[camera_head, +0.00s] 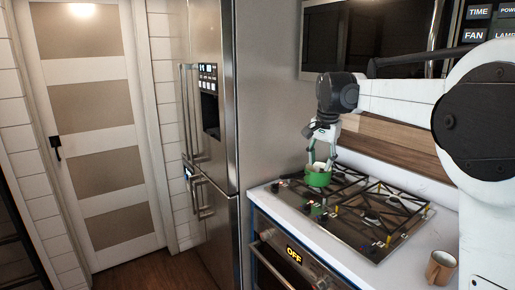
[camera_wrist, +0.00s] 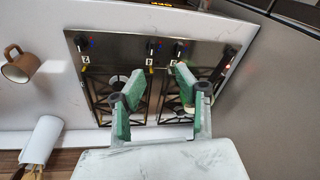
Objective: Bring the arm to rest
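My gripper (camera_head: 319,178) hangs pointing down over the left part of the gas stove (camera_head: 384,244), at the end of my outstretched white arm. In the wrist view my gripper (camera_wrist: 148,76) has its two green-padded fingers spread apart, with only the stove (camera_wrist: 149,88) showing between them. It looks open and empty. A small pale round thing (camera_wrist: 189,109) is partly hidden behind the right finger, and I cannot tell what it is. How far the fingertips are from the stove grates is hard to tell.
A brown mug (camera_head: 440,268) stands on the white counter right of the stove; it also shows in the wrist view (camera_wrist: 18,68). The steel fridge (camera_head: 212,150) stands left, with open floor (camera_head: 150,272) before the door (camera_head: 98,130).

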